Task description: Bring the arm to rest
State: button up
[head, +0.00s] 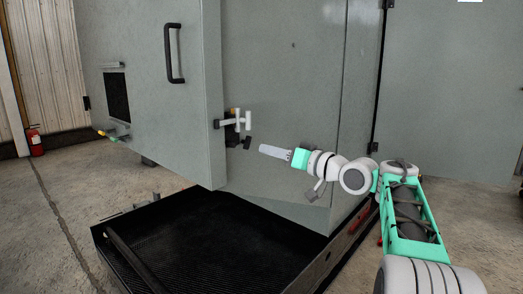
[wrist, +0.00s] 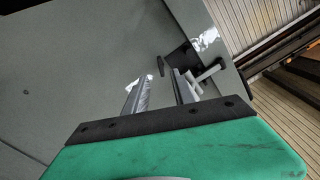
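My gripper (head: 264,149) is at the end of my arm, pointing left toward the front of a large grey enclosure (head: 275,75). In the wrist view my gripper (wrist: 159,82) shows two grey fingers with a gap between them and nothing held. A white T-shaped handle (head: 240,121) on a dark mount sits on the enclosure front, a little left of and above my fingertips, apart from them in the head view. It also shows in the wrist view (wrist: 207,74), beyond the right finger. A small dark piece (wrist: 161,66) shows beyond the gap between the fingers.
A black ribbed tray (head: 225,240) lies low in front of the enclosure. A dark bar handle (head: 170,53) is on the panel at upper left. A fire extinguisher (head: 35,142) stands by the far left wall. Concrete floor (head: 480,225) is clear at the right.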

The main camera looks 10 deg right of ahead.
jog(key=shift+s, duration=0.15)
jog(key=s+a+f+m+g+h+p, duration=0.1)
jog(key=s+a+f+g+h+p, duration=0.45)
jog(key=s+a+p, duration=0.35)
jog(key=s+d+f+g+h+p, duration=0.1)
jog(key=s+f, duration=0.3)
jog(key=s, duration=0.4)
jog(key=s+d+f+g+h+p, duration=0.1)
jog(key=s+f+g+h+p, duration=0.1)
jog(key=s, duration=0.5)
jog(key=s+d+f+m+g+h+p, duration=0.1)
jog(key=s+d+f+g+h+p, duration=0.1)
jog(key=s+f, duration=0.5)
jog(key=shift+s+g+p, duration=0.45)
jog(key=shift+s, duration=0.35)
jog(key=shift+c, duration=0.4)
